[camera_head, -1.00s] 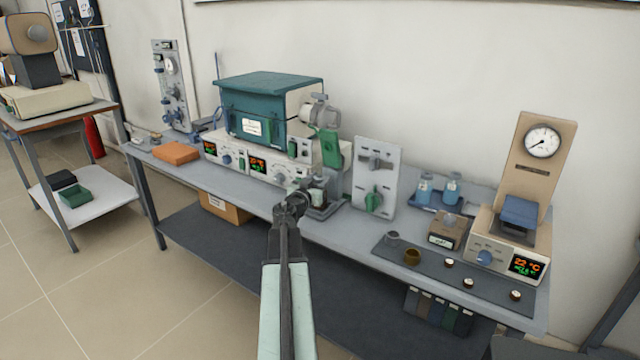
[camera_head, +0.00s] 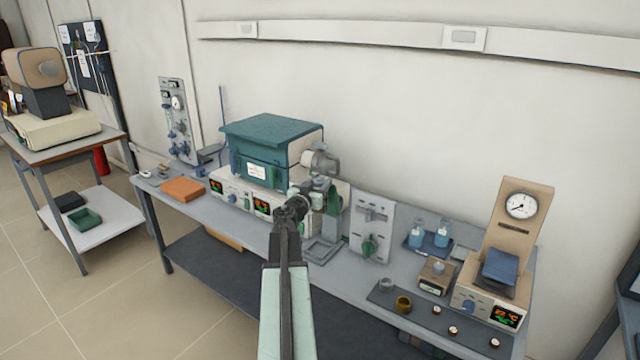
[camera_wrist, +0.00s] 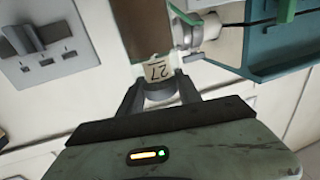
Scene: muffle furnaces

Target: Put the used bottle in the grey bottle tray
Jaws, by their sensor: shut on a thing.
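In the wrist view the bottle (camera_wrist: 158,69) sits between the fingertips (camera_wrist: 160,92). Its white label reads "27", upside down in that view. In the head view my gripper largely hides the bottle. A dark blue-grey tray (camera_head: 408,243) holding two blue bottles (camera_head: 428,236) stands on the bench to the right, apart from my gripper. I cannot tell for sure whether it is the grey bottle tray.
The teal furnace (camera_head: 268,150) with its metal fitting (camera_head: 320,158) is close behind my gripper. A grey stand base (camera_head: 322,250) and an upright control panel (camera_head: 372,225) lie to the right. Farther right are a tan box (camera_head: 436,277), small pots and a gauge unit (camera_head: 515,230).

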